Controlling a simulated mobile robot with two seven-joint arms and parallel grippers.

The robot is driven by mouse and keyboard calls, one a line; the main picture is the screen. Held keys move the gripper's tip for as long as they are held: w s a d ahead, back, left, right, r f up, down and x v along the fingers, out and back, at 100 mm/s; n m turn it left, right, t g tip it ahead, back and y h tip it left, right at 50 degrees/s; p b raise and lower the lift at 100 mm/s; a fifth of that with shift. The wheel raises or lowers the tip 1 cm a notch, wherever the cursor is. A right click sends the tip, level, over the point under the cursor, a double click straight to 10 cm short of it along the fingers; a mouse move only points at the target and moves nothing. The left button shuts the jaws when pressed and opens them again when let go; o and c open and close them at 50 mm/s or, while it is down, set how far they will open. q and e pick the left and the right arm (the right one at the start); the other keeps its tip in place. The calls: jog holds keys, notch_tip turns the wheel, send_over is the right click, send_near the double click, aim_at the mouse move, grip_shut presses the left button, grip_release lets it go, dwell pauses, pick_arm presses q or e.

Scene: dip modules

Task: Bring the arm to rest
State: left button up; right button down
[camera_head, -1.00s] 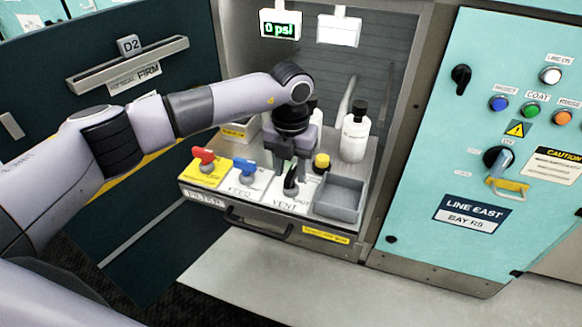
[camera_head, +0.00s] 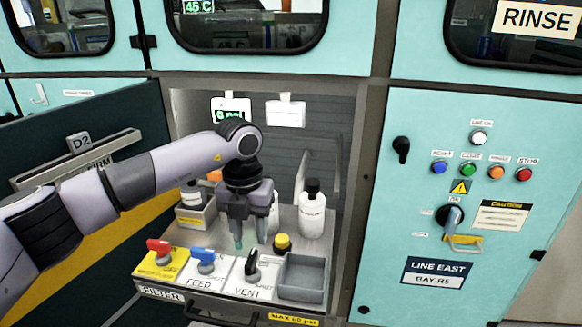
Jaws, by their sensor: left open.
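My left arm comes in from the left and reaches over the bench drawer panel inside the open bay. My left gripper (camera_head: 239,243) points down, open, with nothing seen between its fingers. It hangs above and behind the black VENT handle (camera_head: 252,266) and the blue FEED handle (camera_head: 204,258), apart from both as far as the view shows. The red handle (camera_head: 160,247) on the yellow FILTER plate is further left. My right gripper is not in view.
A yellow-capped knob (camera_head: 283,243) and an empty grey tray (camera_head: 302,278) lie right of the gripper. A white bottle (camera_head: 312,214) with a black cap stands behind. The open D2 door (camera_head: 80,143) is at left; a teal control cabinet (camera_head: 400,230) is at right.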

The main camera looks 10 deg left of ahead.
pick_arm(q)
jog(key=s+d+f+m+g+h, duration=0.1)
jog(key=s+d+f+h, duration=0.25)
jog(key=d, duration=0.35)
jog(key=s+d+f+m+g+h, duration=0.1)
jog(key=s+d+f+g+h, duration=0.1)
jog(key=s+d+h, duration=0.35)
jog(key=s+d+r+n+t+h, duration=0.35)
jog(key=d+r+n+h, duration=0.25)
jog(key=d+h, duration=0.4)
jog(key=w+a+f+n+t+y, duration=0.1)
jog(key=a+f+n+t+y, duration=0.25)
jog(key=a+n+t, duration=0.6)
jog(key=w+a+f+n+t+y, duration=0.2)
jog(key=a+f+n+t+y, duration=0.25)
jog(key=n, duration=0.75)
jog(key=s+a+f+n+g+y, duration=0.4)
jog(key=s+a+f+n+y, duration=0.45)
jog(key=s+a+f, duration=0.5)
notch_tip(320, 180, up, 8)
jog(key=s+p, duration=0.1)
jog(key=p, duration=1.1)
jog(key=shift+s+p, duration=0.2)
jog(key=shift+p, duration=0.1)
